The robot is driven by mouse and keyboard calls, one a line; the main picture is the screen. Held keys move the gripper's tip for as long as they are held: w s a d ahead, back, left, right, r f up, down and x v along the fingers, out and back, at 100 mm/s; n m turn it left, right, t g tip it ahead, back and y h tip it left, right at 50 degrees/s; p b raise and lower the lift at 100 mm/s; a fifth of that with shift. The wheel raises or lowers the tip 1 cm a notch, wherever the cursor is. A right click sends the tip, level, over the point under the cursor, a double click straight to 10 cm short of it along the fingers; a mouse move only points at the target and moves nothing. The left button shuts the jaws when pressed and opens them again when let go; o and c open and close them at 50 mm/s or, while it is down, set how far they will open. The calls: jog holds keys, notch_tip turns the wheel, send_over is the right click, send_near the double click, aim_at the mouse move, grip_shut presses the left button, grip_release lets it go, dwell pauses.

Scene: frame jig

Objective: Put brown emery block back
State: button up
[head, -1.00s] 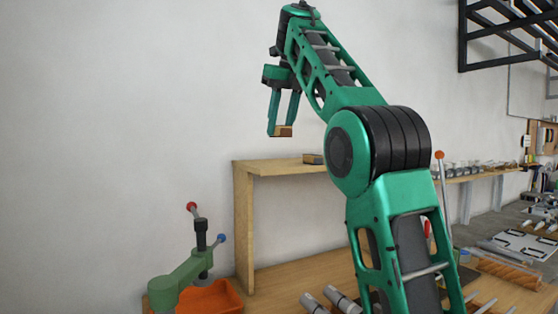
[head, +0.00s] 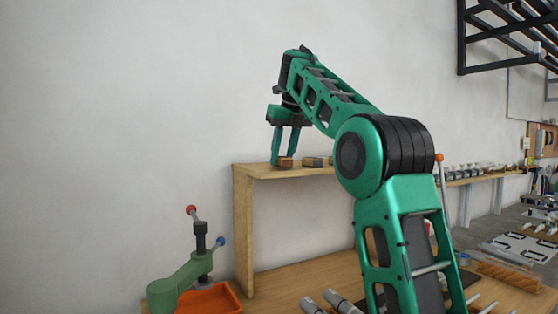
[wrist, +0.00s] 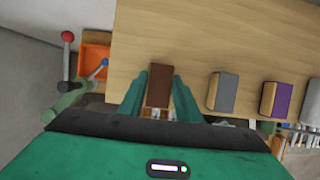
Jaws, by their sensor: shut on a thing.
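The brown emery block (head: 286,162) is between the fingers of my gripper (head: 282,160), at the left end of the raised wooden shelf (head: 262,170).
A grey-topped block (wrist: 223,92) and a purple-topped block (wrist: 276,99) stand in a row to the right on the shelf. A green clamp (head: 185,280) with red and blue knobs and an orange tray (head: 212,300) are below left. The shelf behind the blocks is clear.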

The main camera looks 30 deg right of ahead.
aim_at(287, 166)
jog(key=shift+a+f, duration=0.1)
jog(key=shift+f, duration=0.2)
jog(key=o, duration=1)
jog(key=v, duration=0.7)
jog(key=shift+v, duration=1.95)
